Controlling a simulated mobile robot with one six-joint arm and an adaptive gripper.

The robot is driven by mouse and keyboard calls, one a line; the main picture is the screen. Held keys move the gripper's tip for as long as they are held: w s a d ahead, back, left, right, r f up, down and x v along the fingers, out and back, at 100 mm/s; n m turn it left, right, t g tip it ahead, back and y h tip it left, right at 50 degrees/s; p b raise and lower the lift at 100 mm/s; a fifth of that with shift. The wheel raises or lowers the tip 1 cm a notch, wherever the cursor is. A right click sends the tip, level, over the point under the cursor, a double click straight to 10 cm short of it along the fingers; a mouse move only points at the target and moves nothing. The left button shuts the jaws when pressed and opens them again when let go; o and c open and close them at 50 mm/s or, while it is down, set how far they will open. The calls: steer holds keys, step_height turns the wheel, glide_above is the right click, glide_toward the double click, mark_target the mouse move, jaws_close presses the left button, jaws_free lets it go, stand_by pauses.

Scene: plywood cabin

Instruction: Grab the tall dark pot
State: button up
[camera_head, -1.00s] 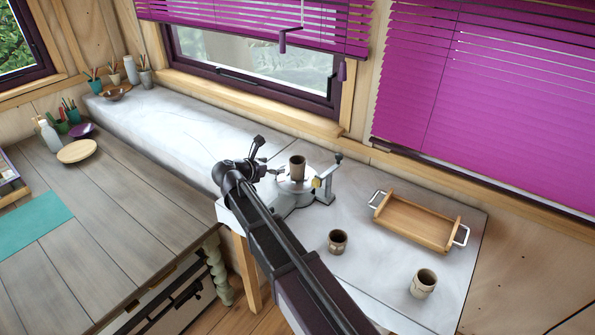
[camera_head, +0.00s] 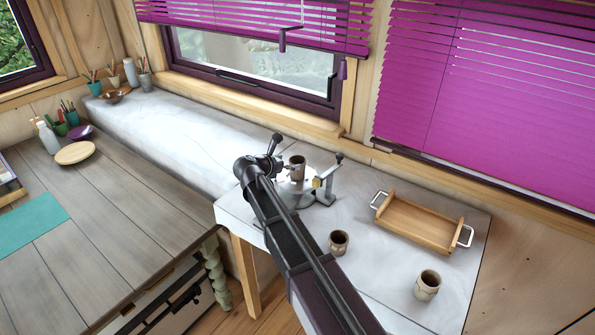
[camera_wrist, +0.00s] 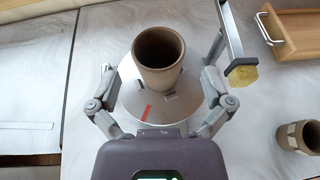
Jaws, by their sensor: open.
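The tall dark pot (camera_head: 297,168) is a brown, open-topped cylinder standing upright on a round metal disc (camera_head: 318,199) on the white table. My gripper (camera_head: 276,152) is just left of the pot in the head view and partly overlaps it. In the wrist view the pot (camera_wrist: 158,88) stands in the middle, between the spread fingers of my gripper (camera_wrist: 160,78). The fingers are open, with gaps on both sides of the pot. The disc (camera_wrist: 133,101) shows beneath it with a red mark.
An upright metal arm with a yellowish pad (camera_wrist: 243,75) stands close right of my right finger. The window wall is behind.

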mark_target(302, 160)
steer(key=shift+b+x, duration=1.15)
steer(key=shift+x, duration=1.45)
steer(key=shift+a+f, duration=0.1)
steer(key=shift+f, duration=0.05)
steer(key=c, duration=1.1)
steer(key=s+d+r+p, duration=0.1)
steer(key=s+r+p, duration=0.1)
steer(key=s, duration=0.6)
steer(key=s+d+r+p, duration=0.2)
steer(key=s+r+p, duration=0.1)
steer(key=s, duration=0.4)
steer(key=shift+s, duration=0.35)
